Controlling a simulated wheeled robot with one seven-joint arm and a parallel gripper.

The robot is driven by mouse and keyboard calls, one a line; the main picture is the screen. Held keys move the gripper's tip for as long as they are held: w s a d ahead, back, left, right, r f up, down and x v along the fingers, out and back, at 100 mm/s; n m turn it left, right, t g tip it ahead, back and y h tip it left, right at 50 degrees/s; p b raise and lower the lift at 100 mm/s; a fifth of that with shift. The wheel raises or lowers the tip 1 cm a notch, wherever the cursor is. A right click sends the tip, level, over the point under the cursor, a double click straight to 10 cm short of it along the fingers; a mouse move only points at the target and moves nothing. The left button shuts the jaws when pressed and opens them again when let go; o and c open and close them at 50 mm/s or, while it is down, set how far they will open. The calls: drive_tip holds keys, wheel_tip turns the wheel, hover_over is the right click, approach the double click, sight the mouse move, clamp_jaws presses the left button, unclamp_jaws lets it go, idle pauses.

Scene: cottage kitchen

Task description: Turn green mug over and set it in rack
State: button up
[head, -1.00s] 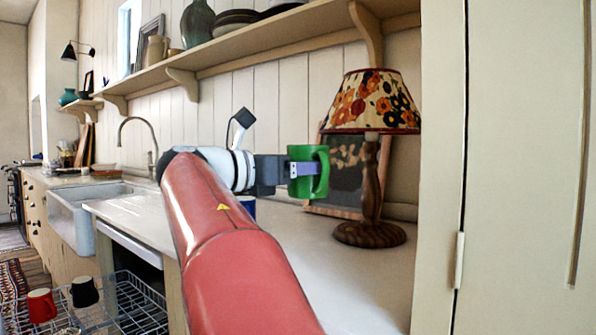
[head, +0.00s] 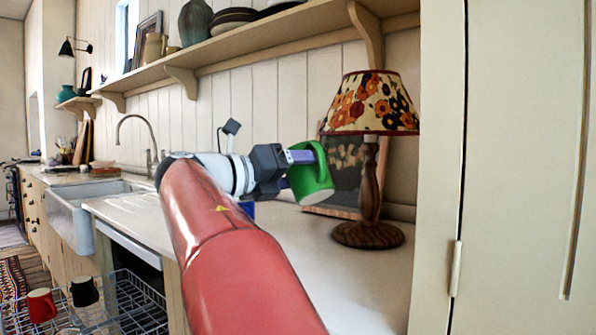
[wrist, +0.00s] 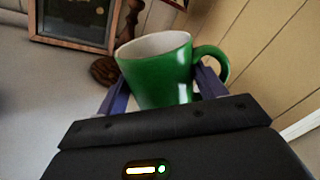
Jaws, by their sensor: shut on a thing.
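The green mug (head: 312,182) is held in the air above the counter, tipped onto its side, with its handle toward the top right. A paler round end faces down and toward the head camera. In the wrist view the green mug (wrist: 160,75) shows its cream inside, with the handle at right. My gripper (head: 300,168) is shut on the mug's body; its purple fingers sit on either side of it in the wrist view (wrist: 165,88). The wire rack (head: 143,305) is low at left, pulled out below the counter, partly hidden by my arm.
A red mug (head: 41,305) and a dark mug (head: 84,291) stand at the rack's left. A lamp (head: 370,190) and a framed picture (head: 342,160) stand close beside the held mug. A blue thing (head: 247,208) shows behind my arm. The counter (head: 345,270) in front is clear.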

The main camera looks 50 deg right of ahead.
drive_tip(key=n, duration=0.7)
drive_tip(key=m, duration=0.7)
idle(0.4)
drive_tip(key=m+b, duration=0.1)
drive_tip(key=m, duration=0.3)
drive_tip(key=shift+f+m+b, duration=0.15)
drive_tip(key=shift+m+b, duration=0.25)
drive_tip(key=shift+m, duration=1.1)
